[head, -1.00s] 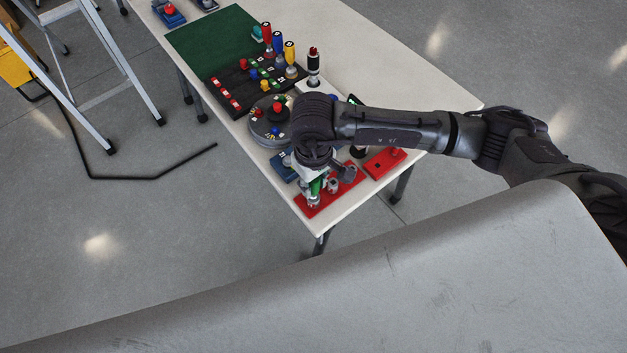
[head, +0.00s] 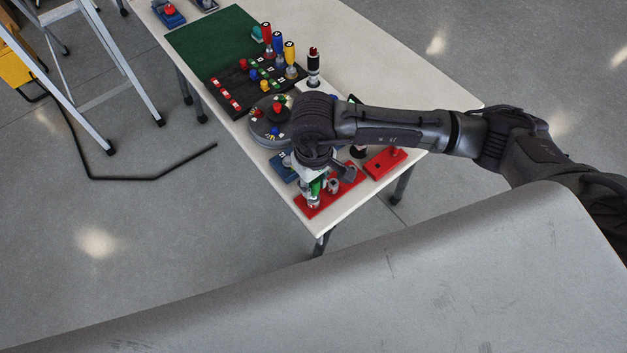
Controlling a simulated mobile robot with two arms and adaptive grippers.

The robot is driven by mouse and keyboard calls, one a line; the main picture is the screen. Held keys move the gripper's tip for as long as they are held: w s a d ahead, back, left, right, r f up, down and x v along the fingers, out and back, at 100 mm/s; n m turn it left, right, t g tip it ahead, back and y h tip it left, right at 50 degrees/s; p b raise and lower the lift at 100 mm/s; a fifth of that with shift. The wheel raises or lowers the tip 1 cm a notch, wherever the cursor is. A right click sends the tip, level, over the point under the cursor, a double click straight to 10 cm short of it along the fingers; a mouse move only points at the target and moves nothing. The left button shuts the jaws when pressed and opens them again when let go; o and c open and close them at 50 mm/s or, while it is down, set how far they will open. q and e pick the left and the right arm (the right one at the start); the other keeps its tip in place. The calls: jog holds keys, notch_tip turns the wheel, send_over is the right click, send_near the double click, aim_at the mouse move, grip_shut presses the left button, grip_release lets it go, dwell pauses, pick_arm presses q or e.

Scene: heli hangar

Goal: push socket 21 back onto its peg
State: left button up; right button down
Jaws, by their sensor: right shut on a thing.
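A red socket rail (head: 328,202) lies near the front corner of the table, with small metallic sockets on it. One socket (head: 313,201) stands at its left end, just under my right gripper (head: 316,184). Another socket (head: 333,186) stands beside it to the right. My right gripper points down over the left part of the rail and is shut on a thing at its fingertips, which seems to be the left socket. I cannot read any number, and the gripper hides the contact and the peg. My left gripper is not in view.
A second red block (head: 385,163) lies right of the rail. A round grey tray (head: 263,129), a black board (head: 250,82) with colored pieces, upright screwdrivers (head: 290,58) and a green mat (head: 215,42) stand farther back. The table's (head: 393,65) right side is mostly clear.

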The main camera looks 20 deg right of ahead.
jog(key=shift+r, duration=1.05)
jog(key=shift+r+p, duration=0.9)
jog(key=shift+r, duration=1.3)
jog(key=shift+d, duration=0.15)
